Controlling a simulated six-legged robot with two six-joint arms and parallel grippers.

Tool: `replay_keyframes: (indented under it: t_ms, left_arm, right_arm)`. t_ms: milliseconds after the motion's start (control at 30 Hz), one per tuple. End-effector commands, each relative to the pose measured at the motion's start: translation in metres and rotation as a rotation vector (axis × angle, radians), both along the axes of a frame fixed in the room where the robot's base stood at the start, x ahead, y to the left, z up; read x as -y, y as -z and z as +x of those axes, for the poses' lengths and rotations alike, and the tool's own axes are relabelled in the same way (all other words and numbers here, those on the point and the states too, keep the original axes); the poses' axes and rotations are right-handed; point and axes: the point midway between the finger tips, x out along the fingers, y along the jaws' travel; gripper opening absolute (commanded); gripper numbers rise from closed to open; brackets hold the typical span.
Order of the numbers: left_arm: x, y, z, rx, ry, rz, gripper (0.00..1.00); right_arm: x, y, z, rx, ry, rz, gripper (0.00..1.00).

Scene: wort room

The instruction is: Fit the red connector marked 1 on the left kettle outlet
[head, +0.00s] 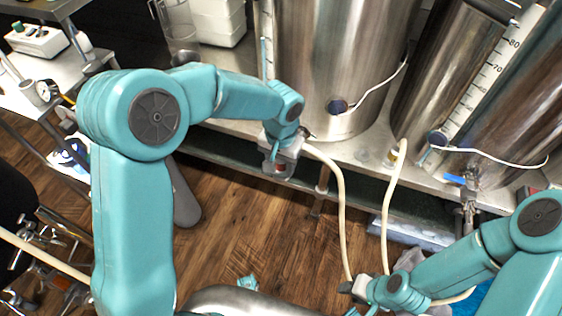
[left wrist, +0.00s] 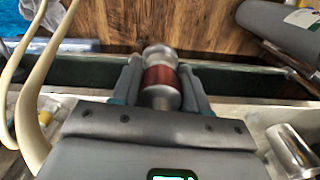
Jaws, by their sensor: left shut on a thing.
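My left gripper (head: 277,168) hangs at the shelf edge, in front of the foot of the leftmost big steel kettle (head: 335,60). In the left wrist view it is shut on a connector (left wrist: 159,77) with a red middle band and silver ends, one finger on each side. No number is readable on it. I cannot make out the left kettle's outlet. My right gripper (head: 355,288) is low at the bottom right, beside a cream hose (head: 341,215); whether it grips the hose is unclear.
Two more steel vessels stand to the right. A valve with a blue handle (head: 455,179) sits below the right one. A second cream hose (head: 388,205) hangs from the shelf. The wooden floor (head: 235,215) is open below.

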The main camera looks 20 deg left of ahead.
Motion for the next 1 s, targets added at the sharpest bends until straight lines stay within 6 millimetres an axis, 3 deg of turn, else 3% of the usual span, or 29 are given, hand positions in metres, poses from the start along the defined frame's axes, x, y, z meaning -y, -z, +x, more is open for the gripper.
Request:
replay_keyframes:
  t_ms: [400,433,500,533,833,1000]
  left_arm:
    - [0.000,0.009,0.000,0.000,0.000,0.000,0.08]
    - [0.000,0.009,0.000,0.000,0.000,0.000,0.47]
    - [0.000,0.008,0.000,0.000,0.000,0.000,0.70]
    - [0.000,0.008,0.000,0.000,0.000,0.000,0.74]
    - [0.000,0.006,0.000,0.000,0.000,0.000,0.74]
    - [0.000,-0.018,0.001,0.004,0.000,-0.001,0.74]
  right_arm:
    - [0.000,0.007,0.000,0.000,0.000,0.000,0.43]
    - [0.000,0.007,0.000,0.000,0.000,0.000,0.43]
    - [0.000,0.006,0.000,0.000,0.000,0.000,0.43]
    - [0.000,0.006,0.000,0.000,0.000,0.000,0.43]
    - [0.000,0.006,0.000,0.000,0.000,0.000,0.43]
    - [0.000,-0.002,0.000,0.000,0.000,0.000,0.43]
